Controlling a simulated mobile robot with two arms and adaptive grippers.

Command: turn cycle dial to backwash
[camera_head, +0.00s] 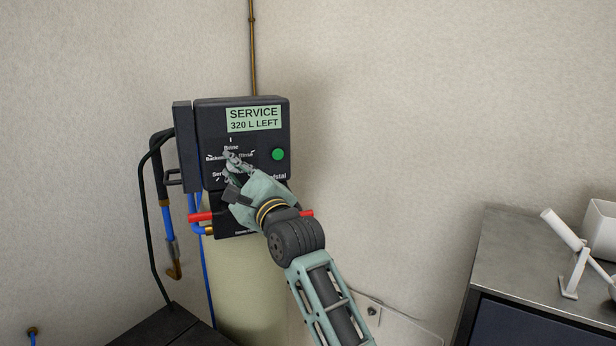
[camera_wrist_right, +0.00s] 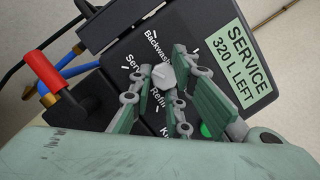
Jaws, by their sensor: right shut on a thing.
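The black control head (camera_head: 212,118) of the water softener is on the wall side, with a display (camera_head: 254,119) reading "SERVICE 320 L LEFT". Its cycle dial is mostly hidden by my right gripper in the head view. In the right wrist view the light grey dial knob (camera_wrist_right: 163,76) shows between the fingers, with printed labels around it, among them "Backwash" and "Refill". My right gripper (camera_head: 232,158) is at the dial, its fingers closed on the knob; it also shows in the right wrist view (camera_wrist_right: 172,80). My left gripper is out of view.
A green button (camera_head: 278,154) is right of the dial. Red valve handles (camera_head: 201,217) and blue and black hoses (camera_head: 166,222) are below and left. A pale tank (camera_head: 245,290) stands underneath. A metal counter (camera_head: 540,255) is at the right; bare wall lies between.

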